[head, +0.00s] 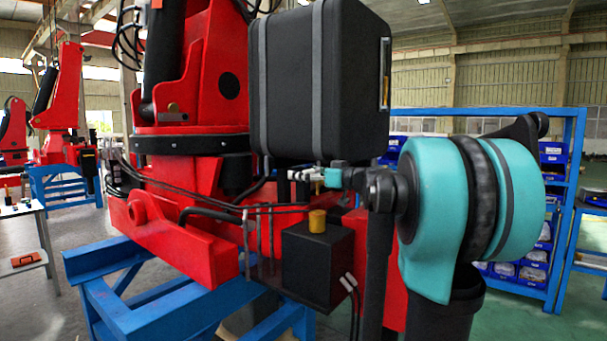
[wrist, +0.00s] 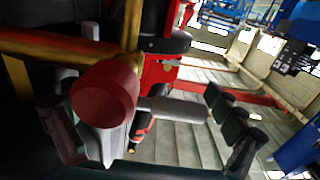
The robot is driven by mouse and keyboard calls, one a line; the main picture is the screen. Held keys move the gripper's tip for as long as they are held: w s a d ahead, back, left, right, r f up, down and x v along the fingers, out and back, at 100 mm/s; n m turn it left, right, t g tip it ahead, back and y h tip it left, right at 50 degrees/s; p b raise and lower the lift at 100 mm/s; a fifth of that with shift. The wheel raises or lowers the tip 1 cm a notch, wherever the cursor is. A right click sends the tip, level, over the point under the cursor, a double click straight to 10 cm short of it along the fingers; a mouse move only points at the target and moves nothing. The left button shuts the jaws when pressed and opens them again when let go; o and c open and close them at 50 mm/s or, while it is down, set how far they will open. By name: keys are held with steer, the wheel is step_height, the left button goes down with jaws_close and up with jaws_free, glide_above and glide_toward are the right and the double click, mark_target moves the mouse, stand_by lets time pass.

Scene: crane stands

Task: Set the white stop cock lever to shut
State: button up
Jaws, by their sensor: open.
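In the wrist view a brass pipe (wrist: 60,42) runs in from the left and meets an upright brass piece. A dark red round cap (wrist: 105,95) is close to the camera, with a pale grey-white body below it. A pale grey-white bar (wrist: 180,108) points right from there; it may be the stop cock lever, but I cannot tell its setting. My gripper (wrist: 148,135) is open, its dark fingers to either side of these parts. Contact is unclear. In the head view my gripper (head: 318,178) is beside small whitish fittings under the black box.
The black box (head: 320,80) hangs just above my gripper. The red crane (head: 200,160) stands on a blue stand (head: 150,310). A black block (head: 318,262) with a yellow cap (head: 317,221) is below. Blue shelving (head: 565,200) is behind my arm.

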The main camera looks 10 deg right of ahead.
steer(key=shift+w+a, duration=0.1)
steer(key=shift+a, duration=0.05)
steer(key=shift+c, duration=0.2)
steer(key=c, duration=1.8)
